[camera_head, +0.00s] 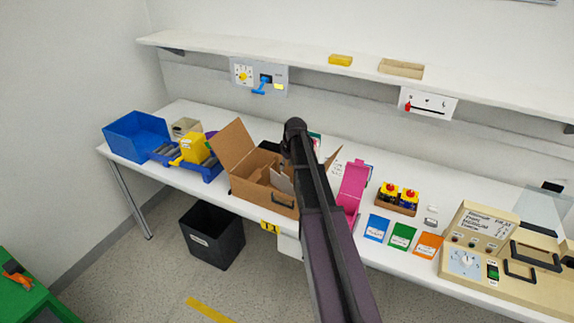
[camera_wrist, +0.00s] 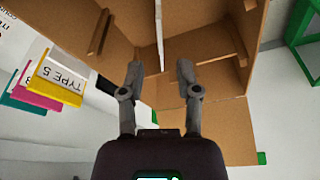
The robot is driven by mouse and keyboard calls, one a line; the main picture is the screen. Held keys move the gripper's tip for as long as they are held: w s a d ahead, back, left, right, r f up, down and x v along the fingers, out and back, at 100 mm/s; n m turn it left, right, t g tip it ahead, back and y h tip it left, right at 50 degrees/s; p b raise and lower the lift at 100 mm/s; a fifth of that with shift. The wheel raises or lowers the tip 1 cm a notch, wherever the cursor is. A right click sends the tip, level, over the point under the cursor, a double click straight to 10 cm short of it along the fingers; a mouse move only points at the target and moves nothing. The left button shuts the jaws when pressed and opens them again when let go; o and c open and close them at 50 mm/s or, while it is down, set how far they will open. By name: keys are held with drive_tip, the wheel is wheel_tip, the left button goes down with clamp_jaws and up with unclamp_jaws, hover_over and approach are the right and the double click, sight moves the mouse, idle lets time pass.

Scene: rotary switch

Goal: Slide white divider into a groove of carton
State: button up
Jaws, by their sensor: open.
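The open brown carton (camera_head: 262,192) stands on the table with its flaps spread. It also fills the upper part of the wrist view (camera_wrist: 215,45), where brown strips show on its inner wall. The white divider (camera_wrist: 159,30) shows edge-on as a thin white strip inside the carton. A pale panel, probably the divider (camera_head: 284,181), shows in the carton in the head view. My gripper (camera_wrist: 160,75) is open, its two fingers apart on either side of the divider's line, near its lower end. Whether the divider sits in a groove is hidden. In the head view my arm hides the gripper.
A pink box (camera_head: 352,186) stands right of the carton. A blue tray (camera_head: 205,168) with a yellow box (camera_head: 193,148) is to its left. Yellow, pink and green labelled pieces (camera_wrist: 55,82) lie left in the wrist view. A shelf (camera_head: 300,65) runs above the table.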

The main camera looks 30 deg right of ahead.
drive_tip(key=shift+r, duration=0.15)
drive_tip(key=shift+r+p, duration=0.7)
drive_tip(key=shift+p, duration=0.1)
drive_tip(key=p+v, duration=1.1)
drive_tip(key=shift+r, duration=0.3)
drive_tip(key=shift+s, duration=0.1)
idle(0.3)
drive_tip(key=s+a+m+g, duration=0.2)
drive_tip(key=s+a+m, duration=0.1)
drive_tip(key=s+a, duration=1.9)
drive_tip(key=shift+s+a+f+g+h, duration=0.3)
drive_tip(key=shift+a+g+h, duration=0.1)
drive_tip(key=shift+a, duration=0.45)
drive_tip(key=shift+w, duration=0.1)
